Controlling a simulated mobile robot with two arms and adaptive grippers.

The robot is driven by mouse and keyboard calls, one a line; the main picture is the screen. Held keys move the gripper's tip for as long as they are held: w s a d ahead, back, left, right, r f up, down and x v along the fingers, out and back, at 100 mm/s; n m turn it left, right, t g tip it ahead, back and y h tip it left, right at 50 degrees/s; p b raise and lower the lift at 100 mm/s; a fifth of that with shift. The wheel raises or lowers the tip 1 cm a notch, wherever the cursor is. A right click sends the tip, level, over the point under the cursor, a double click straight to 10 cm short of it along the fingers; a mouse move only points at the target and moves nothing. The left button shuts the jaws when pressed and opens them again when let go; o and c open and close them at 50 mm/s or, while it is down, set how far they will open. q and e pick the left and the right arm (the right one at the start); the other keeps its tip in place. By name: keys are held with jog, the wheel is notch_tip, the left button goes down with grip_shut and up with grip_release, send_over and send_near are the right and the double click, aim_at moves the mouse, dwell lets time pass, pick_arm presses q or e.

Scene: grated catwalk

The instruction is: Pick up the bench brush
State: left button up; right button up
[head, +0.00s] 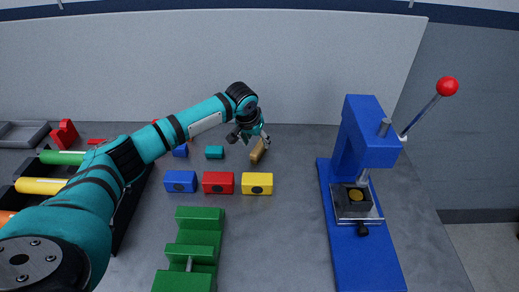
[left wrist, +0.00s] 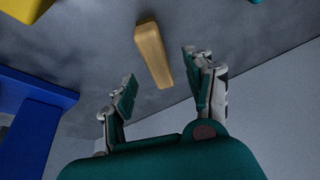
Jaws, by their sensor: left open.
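The bench brush looks like a small tan wooden bar (head: 258,151) lying on the grey bench near the back wall; I cannot make out bristles. In the left wrist view the tan bar (left wrist: 153,52) shows ahead of the fingertips, its near end between their lines. My left gripper (head: 251,139) is open and empty, just above and beside the bar, and partly covers its far end in the head view. The left wrist view shows the two spread fingers (left wrist: 160,78), apart from the bar. My right gripper is not in view.
Blue (head: 181,181), red (head: 218,183) and yellow (head: 257,184) blocks stand in a row in front of the bar. A teal block (head: 214,152) lies to its left. A blue press (head: 360,150) stands to the right, a green fixture (head: 198,235) nearer. The bench between bar and press is clear.

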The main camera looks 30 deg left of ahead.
aim_at(259, 146)
pick_arm(q)
jog(key=p+x, duration=0.1)
jog(key=x, duration=0.4)
jog(key=shift+d, duration=0.15)
jog(key=shift+s+f, duration=0.1)
jog(key=shift+f, duration=0.1)
dwell(0.5)
jog(key=shift+c, duration=0.4)
grip_shut()
